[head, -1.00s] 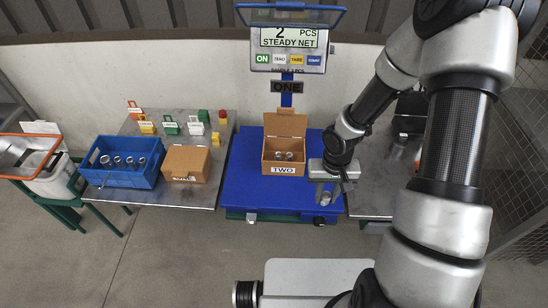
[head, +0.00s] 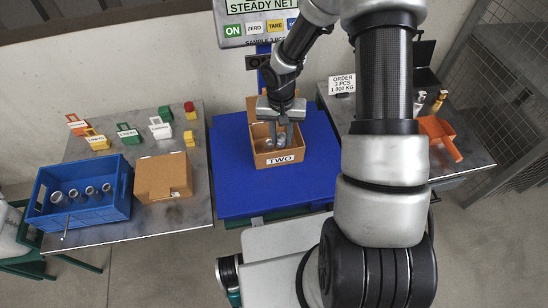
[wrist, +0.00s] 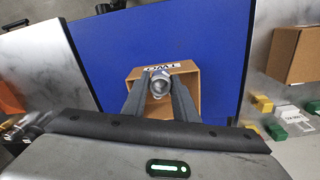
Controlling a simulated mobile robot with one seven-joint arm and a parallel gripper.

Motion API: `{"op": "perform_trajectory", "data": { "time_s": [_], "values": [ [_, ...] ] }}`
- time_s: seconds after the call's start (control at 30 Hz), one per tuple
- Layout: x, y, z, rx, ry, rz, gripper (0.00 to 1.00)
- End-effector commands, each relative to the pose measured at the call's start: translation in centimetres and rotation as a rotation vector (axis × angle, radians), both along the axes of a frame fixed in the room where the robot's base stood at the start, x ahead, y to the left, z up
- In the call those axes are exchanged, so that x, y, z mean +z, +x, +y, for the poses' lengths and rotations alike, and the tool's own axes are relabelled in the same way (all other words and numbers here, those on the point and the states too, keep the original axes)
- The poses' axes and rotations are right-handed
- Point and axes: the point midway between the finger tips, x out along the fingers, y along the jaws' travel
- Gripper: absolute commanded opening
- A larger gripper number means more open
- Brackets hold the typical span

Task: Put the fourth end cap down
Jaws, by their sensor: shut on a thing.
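A small open cardboard box labelled TWO (head: 280,160) stands on the blue scale platform (head: 232,182) in the head view, its lid raised at the back. My gripper (head: 281,138) points down into the box opening. In the wrist view my gripper (wrist: 160,90) is shut on a round silvery metal end cap (wrist: 160,80), held over or within the box (wrist: 188,76). I cannot tell whether this cap touches the box floor. Other metal shapes show in the box beside the fingers in the head view, partly hidden by them.
A blue crate (head: 122,190) with several metal caps stands on the left table, beside a closed cardboard box (head: 165,175) and coloured tag blocks (head: 128,135). The scale display (head: 262,28) is cut off above. An orange tray (head: 440,135) lies on the right table.

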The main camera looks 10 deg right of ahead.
Motion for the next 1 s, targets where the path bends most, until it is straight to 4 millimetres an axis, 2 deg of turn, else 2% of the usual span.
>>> {"op": "perform_trajectory", "data": {
  "time_s": [0.03, 0.1, 0.23, 0.4, 0.53, 0.73, 1.0],
  "values": [
    [-3.0, 1.3, 0.3, -0.053, 0.002, -0.005, 0.01],
    [-4.3, 2.7, 0.6, -0.126, 0.005, -0.007, 0.01],
    [-6.0, 4.7, 1.4, -0.243, 0.018, -0.004, 0.01],
    [-6.8, 6.1, 2.1, -0.328, 0.033, 0.001, 0.01],
    [-8.1, 6.3, 2.3, -0.349, 0.036, 0.006, 0.01],
    [-11.7, 6.3, 2.3, -0.349, 0.037, 0.006, 0.01],
    [-14.1, 6.3, 2.3, -0.348, 0.037, 0.005, 0.01]
  ]
}}
